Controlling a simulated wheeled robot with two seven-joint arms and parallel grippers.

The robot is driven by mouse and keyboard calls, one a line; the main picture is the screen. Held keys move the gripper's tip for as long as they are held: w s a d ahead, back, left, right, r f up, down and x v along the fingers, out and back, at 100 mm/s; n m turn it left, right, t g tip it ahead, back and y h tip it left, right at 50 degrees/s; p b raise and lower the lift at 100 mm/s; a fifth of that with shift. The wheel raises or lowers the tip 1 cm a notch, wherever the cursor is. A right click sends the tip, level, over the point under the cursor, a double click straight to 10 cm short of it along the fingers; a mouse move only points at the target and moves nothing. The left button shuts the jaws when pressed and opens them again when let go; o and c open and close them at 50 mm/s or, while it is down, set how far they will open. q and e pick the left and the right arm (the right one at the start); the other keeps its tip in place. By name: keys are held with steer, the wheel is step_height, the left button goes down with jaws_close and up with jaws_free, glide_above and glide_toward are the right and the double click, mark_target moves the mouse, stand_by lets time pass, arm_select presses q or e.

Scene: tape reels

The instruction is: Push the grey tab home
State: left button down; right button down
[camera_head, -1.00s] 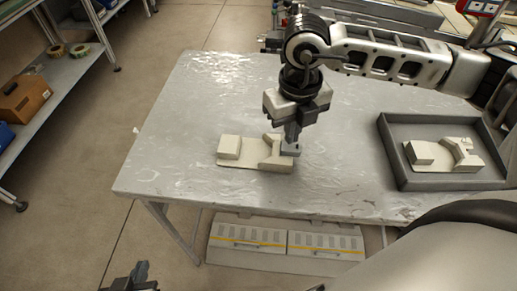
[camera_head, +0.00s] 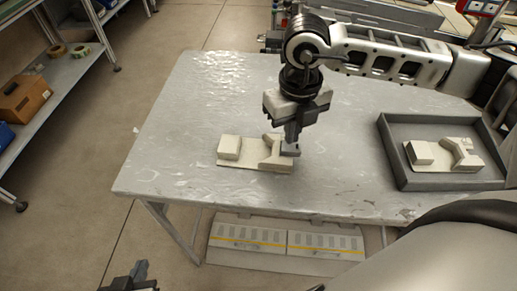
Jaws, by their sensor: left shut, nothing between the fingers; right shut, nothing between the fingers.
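A beige fixture (camera_head: 248,167) lies on the grey table, with a raised block (camera_head: 229,147) at its left end and a notched upright part at its right end. The grey tab (camera_head: 290,152) is a small dark piece at the right end of this fixture, partly hidden by my gripper. My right gripper (camera_head: 292,141) is shut, points down and has its fingertips at the tab; whether they touch it I cannot tell. My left gripper (camera_head: 138,270) is shut and empty at the bottom edge of the view, below the table's front edge.
A dark grey tray (camera_head: 398,172) at the right of the table holds a second beige fixture (camera_head: 440,164). The left and back of the table (camera_head: 190,100) are clear. A shelf with a brown box (camera_head: 24,98) stands far left.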

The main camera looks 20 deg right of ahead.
stand_by(0.3)
steer(key=shift+f+b, duration=1.1)
steer(key=shift+b, duration=0.15)
stand_by(0.9)
steer(key=shift+r+p, duration=2.3)
steer(key=shift+r, duration=1.35)
